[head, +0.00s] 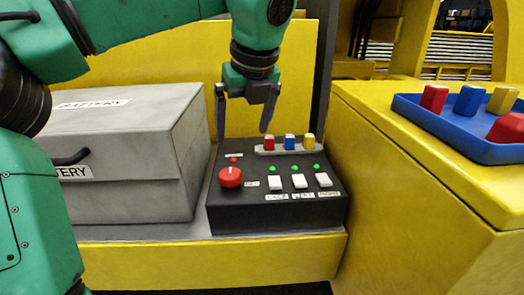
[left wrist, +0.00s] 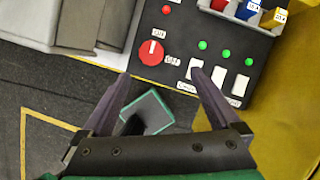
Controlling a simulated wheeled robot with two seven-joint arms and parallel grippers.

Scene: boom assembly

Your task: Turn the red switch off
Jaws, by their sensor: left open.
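The red switch is a round red knob (head: 230,177) with a white mark, on the left of the top of a black control box (head: 277,222). In the left wrist view the knob (left wrist: 151,53) lies just beyond and between the fingertips, its mark facing up in the picture. A small red light (head: 233,160) sits behind the knob, near a label. My left gripper (head: 243,134) is open and empty, pointing down above the box. Its two dark fingers are spread apart in the left wrist view (left wrist: 159,73). Neither finger visibly touches the knob. My right gripper is not in view.
Three white rocker switches (head: 299,181) with green lights stand right of the knob. Red, blue and yellow fuses (head: 290,142) stand at the box's back. A grey battery case (head: 130,205) is close on the left. A blue tray (head: 440,127) with coloured blocks lies right.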

